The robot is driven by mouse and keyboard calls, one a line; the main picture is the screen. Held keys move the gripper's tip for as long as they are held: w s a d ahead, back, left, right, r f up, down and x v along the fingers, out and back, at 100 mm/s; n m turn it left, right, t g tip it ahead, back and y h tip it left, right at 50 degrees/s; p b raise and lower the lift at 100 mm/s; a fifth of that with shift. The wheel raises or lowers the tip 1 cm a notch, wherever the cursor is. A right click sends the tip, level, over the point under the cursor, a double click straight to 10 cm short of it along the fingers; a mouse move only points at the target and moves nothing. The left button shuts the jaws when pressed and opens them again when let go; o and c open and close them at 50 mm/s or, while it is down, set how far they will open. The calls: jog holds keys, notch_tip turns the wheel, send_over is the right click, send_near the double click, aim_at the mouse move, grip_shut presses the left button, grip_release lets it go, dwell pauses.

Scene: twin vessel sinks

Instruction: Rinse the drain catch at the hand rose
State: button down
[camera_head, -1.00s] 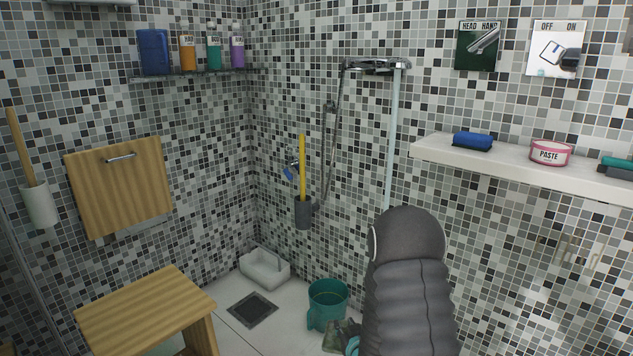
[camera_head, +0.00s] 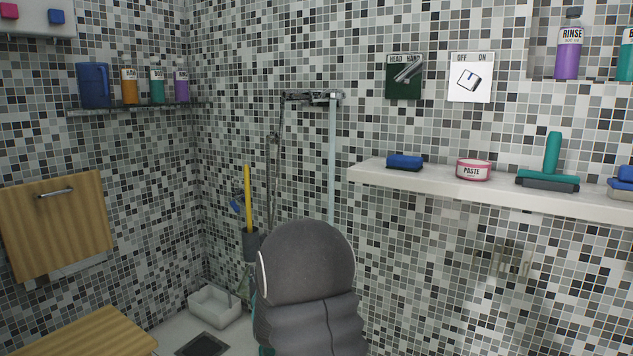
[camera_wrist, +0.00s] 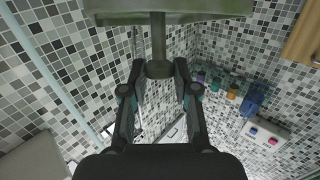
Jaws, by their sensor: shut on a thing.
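My gripper (camera_wrist: 160,75) is shut on the stem of an olive-grey flat piece, which looks like the drain catch (camera_wrist: 165,18). Its plate spans the top of the wrist view, beyond the fingertips. In the head view my dark arm hides the gripper and catch. The shower set (camera_head: 312,98) is on the tiled wall, with a pale vertical pipe and a hose (camera_head: 272,180). I cannot clearly pick out the hand rose. A HEAD/HAND lever panel (camera_head: 404,77) and an OFF/ON panel (camera_head: 470,77) are on the right wall. A dark square drain (camera_head: 202,344) lies in the floor.
A white shelf (camera_head: 440,187) juts out at right, carrying a blue brush (camera_head: 405,162), a paste tin (camera_head: 474,169) and a teal squeegee (camera_head: 551,165). A wooden bench (camera_head: 100,335) stands at lower left. A white tub (camera_head: 215,306) sits in the corner.

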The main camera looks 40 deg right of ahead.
jog(key=s+d+r+m+h+b, duration=0.1)
jog(key=s+d+r+m+h, duration=0.2)
jog(key=r, duration=0.9)
jog(key=s+d+r+m+h+b, duration=0.15)
jog(key=s+d+r+h, duration=0.3)
jog(key=r, duration=0.75)
jog(key=s+d+r+m+h+b, duration=0.1)
jog(key=s+d+r+h+b, duration=0.25)
jog(key=r, duration=0.95)
jog(key=w+d+f+p, duration=0.3)
jog(key=w+d+p, duration=0.1)
jog(key=w+d, duration=0.6)
jog(key=shift+w+d+p, duration=0.25)
jog(key=shift+w+p, duration=0.1)
jog(key=shift+w, duration=0.15)
jog(key=shift+s+d+f, duration=0.1)
jog(key=shift+s+d+b, duration=0.3)
jog(key=shift+d+b, duration=0.05)
jog(key=shift+b, duration=0.1)
jog(key=shift+w+a, duration=0.2)
